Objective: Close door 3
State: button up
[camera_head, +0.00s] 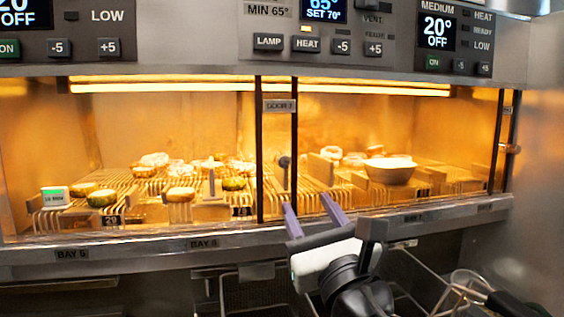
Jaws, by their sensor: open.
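A lit warming cabinet spans the view, with a door label (279,105) at its middle; its number is too blurred to read surely. The label sits between two dark upright door edges, and a small round knob (284,162) shows below it. Another dark upright edge (497,140) with a brass-coloured knob (510,148) stands at the right end. I cannot tell which of these belongs to door 3, or how far it is open. My gripper (312,211) is open and empty, its two purple fingers pointing up at the cabinet's front sill, below and right of the middle knob.
Wire racks hold several food pieces, a white bowl (390,170) and a small timer (54,197). The metal front sill (150,252) carries bay labels. Control panels overhang the cabinet. Fryer baskets (250,290) and a handled wire basket (470,290) lie below, near my arm.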

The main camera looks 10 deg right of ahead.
aim_at(285, 165)
jog(key=p+x, duration=0.4)
jog(key=x, duration=0.8)
jog(key=shift+w+a+r+p, duration=0.1)
jog(key=shift+w+r+p, duration=0.05)
jog(key=shift+w+p, duration=0.2)
jog(key=shift+s, duration=0.1)
grip_shut()
